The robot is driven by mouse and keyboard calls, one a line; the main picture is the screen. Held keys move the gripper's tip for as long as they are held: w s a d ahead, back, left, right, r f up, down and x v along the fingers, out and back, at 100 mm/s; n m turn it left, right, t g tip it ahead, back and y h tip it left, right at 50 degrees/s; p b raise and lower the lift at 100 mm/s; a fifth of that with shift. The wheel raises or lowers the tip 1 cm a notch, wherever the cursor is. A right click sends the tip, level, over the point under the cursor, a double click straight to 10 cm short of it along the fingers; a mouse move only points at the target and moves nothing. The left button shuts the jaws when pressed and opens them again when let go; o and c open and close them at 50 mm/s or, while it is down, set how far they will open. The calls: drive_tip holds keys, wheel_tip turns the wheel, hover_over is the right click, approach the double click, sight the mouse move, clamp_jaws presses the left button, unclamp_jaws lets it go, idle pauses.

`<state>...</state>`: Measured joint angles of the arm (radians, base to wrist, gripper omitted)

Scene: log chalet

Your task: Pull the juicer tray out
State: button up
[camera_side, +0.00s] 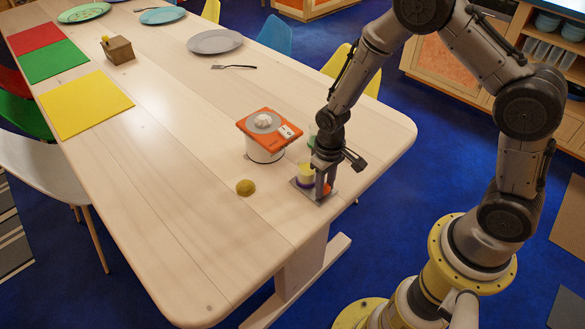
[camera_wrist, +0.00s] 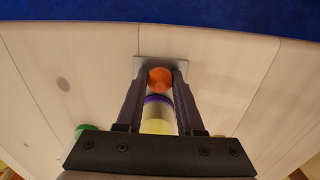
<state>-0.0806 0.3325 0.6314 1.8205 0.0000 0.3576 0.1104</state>
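The juicer (camera_side: 258,154) has a white body and an orange top and stands near the table's right end. A thin grey tray (camera_side: 301,190) lies flat on the table to its right and shows as a grey strip in the wrist view (camera_wrist: 149,61). A small orange round piece (camera_wrist: 160,79) is at the tray's outer end. A pale yellow cup with a purple band (camera_side: 305,173) stands between the juicer and my gripper. My gripper (camera_side: 323,184) points down at the tray. Its fingers straddle the orange piece, with no clear gap; whether they grip it cannot be told.
A green cup (camera_side: 311,141) stands close behind my gripper. A yellow-brown round fruit (camera_side: 245,187) lies left of the tray. A grey plate (camera_side: 215,41) and a fork (camera_side: 233,67) lie farther back. The table's edge is close on the right.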

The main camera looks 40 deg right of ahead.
drive_tip(key=o, duration=0.4)
drive_tip(key=shift+o, duration=0.2)
drive_tip(key=shift+r, duration=0.15)
drive_tip(key=shift+r, duration=2.9)
